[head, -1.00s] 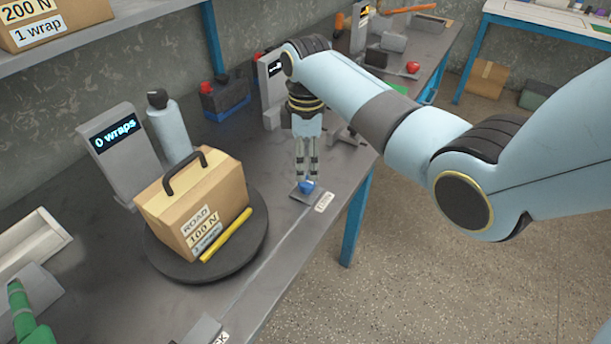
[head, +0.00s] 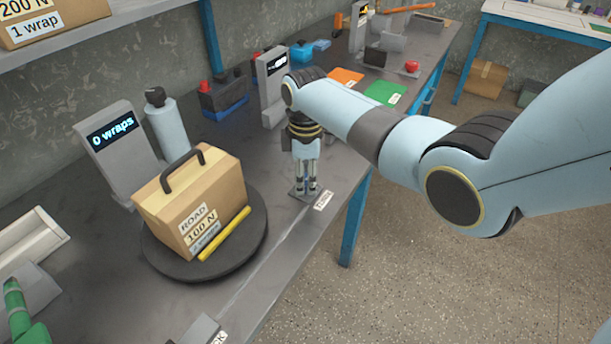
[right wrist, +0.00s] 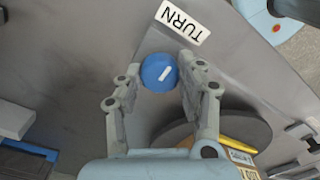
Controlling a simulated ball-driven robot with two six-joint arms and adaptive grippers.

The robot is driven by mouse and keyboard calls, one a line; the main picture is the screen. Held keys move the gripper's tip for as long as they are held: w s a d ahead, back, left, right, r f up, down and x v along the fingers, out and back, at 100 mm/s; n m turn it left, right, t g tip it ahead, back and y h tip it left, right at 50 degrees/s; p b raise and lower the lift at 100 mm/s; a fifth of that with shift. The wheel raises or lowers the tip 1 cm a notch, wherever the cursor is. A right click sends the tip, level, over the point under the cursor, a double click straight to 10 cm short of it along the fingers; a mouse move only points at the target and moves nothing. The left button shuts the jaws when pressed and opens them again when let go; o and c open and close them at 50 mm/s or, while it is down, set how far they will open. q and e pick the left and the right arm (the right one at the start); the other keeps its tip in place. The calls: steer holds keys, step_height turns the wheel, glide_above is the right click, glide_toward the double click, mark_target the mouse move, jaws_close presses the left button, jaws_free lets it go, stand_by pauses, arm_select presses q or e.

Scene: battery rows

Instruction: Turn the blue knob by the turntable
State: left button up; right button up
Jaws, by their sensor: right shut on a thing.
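The blue knob (right wrist: 160,72) with a white line on its top sits on a small plate by the "TURN" label (right wrist: 183,22); that label also shows in the head view (head: 324,200). My right gripper (head: 305,192) points straight down at the bench edge, its fingers low over the plate. In the right wrist view its fingers (right wrist: 158,84) are closed on either side of the knob. In the head view the fingers hide the knob. The dark round turntable (head: 252,243) carries a cardboard box (head: 190,200) with a handle. My left gripper is not in view.
A display reading "0 wraps" (head: 113,138) and a grey-blue bottle (head: 167,130) stand behind the turntable. A yellow bar (head: 224,234) lies at the box's front. Orange (head: 346,76) and green (head: 385,93) mats lie farther along the bench.

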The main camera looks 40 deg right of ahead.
steer(key=c, duration=0.3)
